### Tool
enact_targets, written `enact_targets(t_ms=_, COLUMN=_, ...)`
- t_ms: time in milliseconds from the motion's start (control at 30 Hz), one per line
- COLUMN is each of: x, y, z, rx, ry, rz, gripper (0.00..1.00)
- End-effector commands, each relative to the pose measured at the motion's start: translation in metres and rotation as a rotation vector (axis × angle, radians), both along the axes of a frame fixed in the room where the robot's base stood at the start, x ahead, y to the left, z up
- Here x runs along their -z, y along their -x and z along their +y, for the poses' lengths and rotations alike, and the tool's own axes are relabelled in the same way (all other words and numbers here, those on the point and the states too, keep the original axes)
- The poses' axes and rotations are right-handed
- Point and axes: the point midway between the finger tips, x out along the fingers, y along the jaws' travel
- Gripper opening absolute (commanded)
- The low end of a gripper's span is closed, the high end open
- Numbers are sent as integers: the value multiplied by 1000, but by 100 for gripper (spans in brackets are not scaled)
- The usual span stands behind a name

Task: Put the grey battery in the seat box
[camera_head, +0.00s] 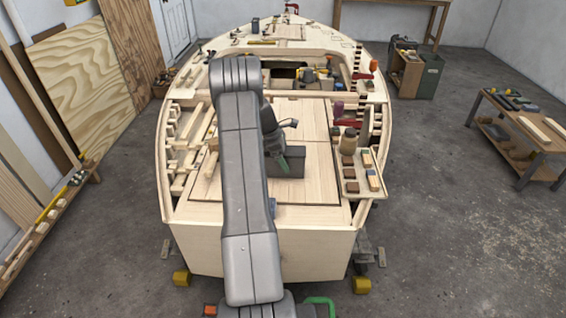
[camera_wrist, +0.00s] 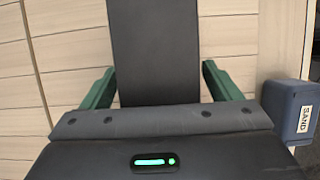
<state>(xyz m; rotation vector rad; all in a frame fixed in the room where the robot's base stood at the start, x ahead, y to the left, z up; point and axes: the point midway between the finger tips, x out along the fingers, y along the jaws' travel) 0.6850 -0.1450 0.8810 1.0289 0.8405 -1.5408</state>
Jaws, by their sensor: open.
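A dark grey block (camera_wrist: 152,40), which looks like the grey battery, lies between the green fingers of my gripper (camera_wrist: 157,70) in the wrist view. The fingers are spread, one on each side of it, and I cannot tell whether they touch it. In the head view a dark grey box (camera_head: 290,168) stands on the pale deck boards under my gripper (camera_head: 281,160), partly hidden by my arm. I cannot tell for sure which part of the hull is the seat box. A dark opening (camera_head: 282,72) shows farther forward in the hull.
A side shelf (camera_head: 352,187) at the hull's right holds small blocks and a brown jar (camera_head: 348,143). Tools lie around the forward opening. Bare deck (camera_head: 312,195) lies right of the dark box.

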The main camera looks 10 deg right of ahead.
Motion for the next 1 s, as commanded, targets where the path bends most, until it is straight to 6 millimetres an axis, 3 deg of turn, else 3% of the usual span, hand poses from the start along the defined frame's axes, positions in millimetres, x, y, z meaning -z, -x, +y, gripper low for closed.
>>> enact_targets(t_ms=600, x=4, y=0, z=0, rx=0, ry=0, rz=0, gripper=84)
enact_targets(t_ms=933, x=4, y=0, z=0, rx=0, ry=0, rz=0, gripper=21)
enact_targets(t_ms=1000, x=3, y=-1, z=0, rx=-1, ry=0, rz=-2, gripper=13)
